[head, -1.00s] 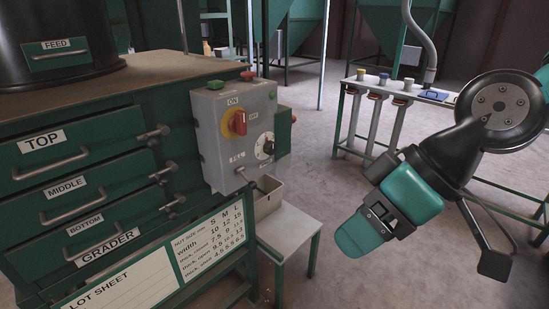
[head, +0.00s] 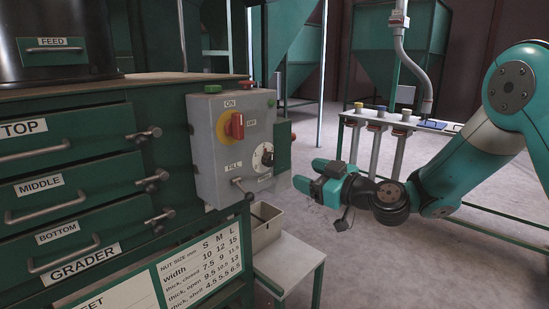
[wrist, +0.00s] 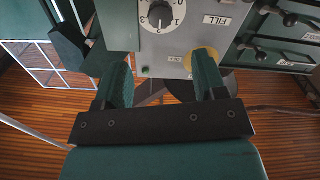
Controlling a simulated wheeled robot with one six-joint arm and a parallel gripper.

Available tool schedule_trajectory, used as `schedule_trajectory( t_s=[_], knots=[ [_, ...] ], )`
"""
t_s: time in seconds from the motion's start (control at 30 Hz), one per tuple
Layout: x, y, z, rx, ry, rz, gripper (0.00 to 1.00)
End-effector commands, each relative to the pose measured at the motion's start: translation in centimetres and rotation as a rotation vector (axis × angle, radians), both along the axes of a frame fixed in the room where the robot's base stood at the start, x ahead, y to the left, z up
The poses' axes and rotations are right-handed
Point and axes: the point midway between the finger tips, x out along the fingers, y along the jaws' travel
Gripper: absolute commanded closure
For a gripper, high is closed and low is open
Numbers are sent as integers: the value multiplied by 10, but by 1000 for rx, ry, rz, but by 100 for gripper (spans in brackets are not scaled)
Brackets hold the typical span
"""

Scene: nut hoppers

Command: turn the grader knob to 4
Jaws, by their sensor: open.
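The grader knob is a small black knob on a white numbered dial (head: 263,157), low on the right of the grey control box (head: 207,148). In the wrist view the knob (wrist: 160,14) is at the top edge, with numerals 0 to 3 visible around it; its exact setting is hard to read. My gripper (head: 308,174) is open and empty, to the right of the box and apart from it, fingers pointing at it. In the wrist view the open fingers (wrist: 162,78) point toward the panel, with the knob beyond and between their tips.
A red switch on a yellow plate (head: 233,126) sits above the knob, and a FILL lever (head: 241,187) below left. A small bin (head: 265,226) stands under the box. The drawer cabinet (head: 70,180) fills the left.

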Motion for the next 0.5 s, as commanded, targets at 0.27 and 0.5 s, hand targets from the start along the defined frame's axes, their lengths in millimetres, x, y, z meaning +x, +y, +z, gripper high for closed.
schedule_trajectory(
  t_s=[0.27,0.5],
  knots=[
    [44,48,3,-1,-1,4,35],
    [71,74,1,-2,1,3,35]
  ],
)
